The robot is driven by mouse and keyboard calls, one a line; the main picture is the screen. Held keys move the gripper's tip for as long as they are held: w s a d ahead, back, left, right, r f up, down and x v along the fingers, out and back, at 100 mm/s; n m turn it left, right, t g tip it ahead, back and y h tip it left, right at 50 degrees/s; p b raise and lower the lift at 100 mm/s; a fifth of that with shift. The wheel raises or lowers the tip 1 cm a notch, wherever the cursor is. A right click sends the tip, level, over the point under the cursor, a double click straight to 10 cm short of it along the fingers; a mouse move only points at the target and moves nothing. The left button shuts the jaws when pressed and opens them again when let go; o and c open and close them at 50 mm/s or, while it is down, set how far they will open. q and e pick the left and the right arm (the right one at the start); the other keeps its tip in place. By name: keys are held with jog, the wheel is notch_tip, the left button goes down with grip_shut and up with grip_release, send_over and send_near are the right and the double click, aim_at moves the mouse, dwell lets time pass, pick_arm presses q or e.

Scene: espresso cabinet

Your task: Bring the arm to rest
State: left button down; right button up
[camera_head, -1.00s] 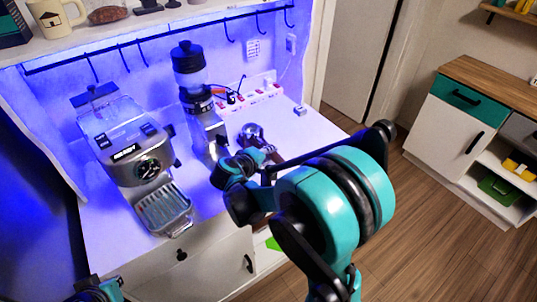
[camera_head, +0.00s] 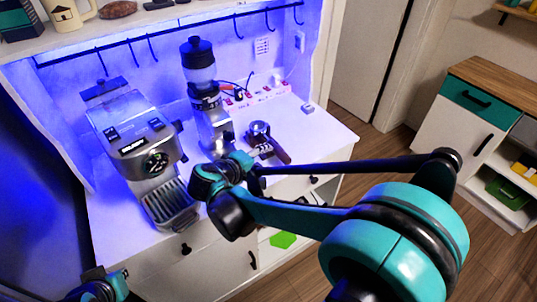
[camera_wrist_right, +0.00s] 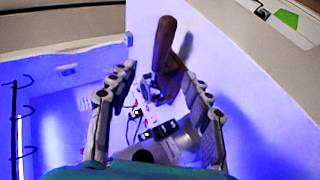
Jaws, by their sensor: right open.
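My right arm reaches in from the lower right of the head view, its wrist over the front of the white counter. My right gripper (camera_head: 228,168) is seen from behind there, and its fingers are mostly hidden. In the right wrist view the two fingers of the gripper (camera_wrist_right: 158,78) stand apart with nothing held between them. The portafilter's dark wooden handle (camera_wrist_right: 164,42) shows beyond the fingertips. In the head view the portafilter (camera_head: 284,156) lies on the counter, right of the gripper. A part of my left arm (camera_head: 100,287) shows at the lower left; its fingers cannot be made out.
The espresso machine (camera_head: 140,150) stands on the counter (camera_head: 115,215) left of the gripper. The grinder (camera_head: 208,105) stands close behind the gripper. A power strip (camera_head: 262,93) lies at the back. A low cabinet (camera_head: 455,125) stands at right, with open floor between.

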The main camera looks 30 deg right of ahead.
jog(key=shift+v, duration=0.95)
jog(key=s+a+f+m+y, duration=0.1)
jog(key=s+a+f+y, duration=0.1)
jog(key=s+y, duration=0.3)
jog(key=s+a+f+m+t+y, duration=0.1)
jog(key=s+a+y, duration=0.3)
jog(key=s, duration=0.4)
jog(key=shift+s+a+f+m+y, duration=0.25)
jog(key=shift+s+f+m+y, duration=0.05)
jog(key=shift+f+m+y, duration=0.3)
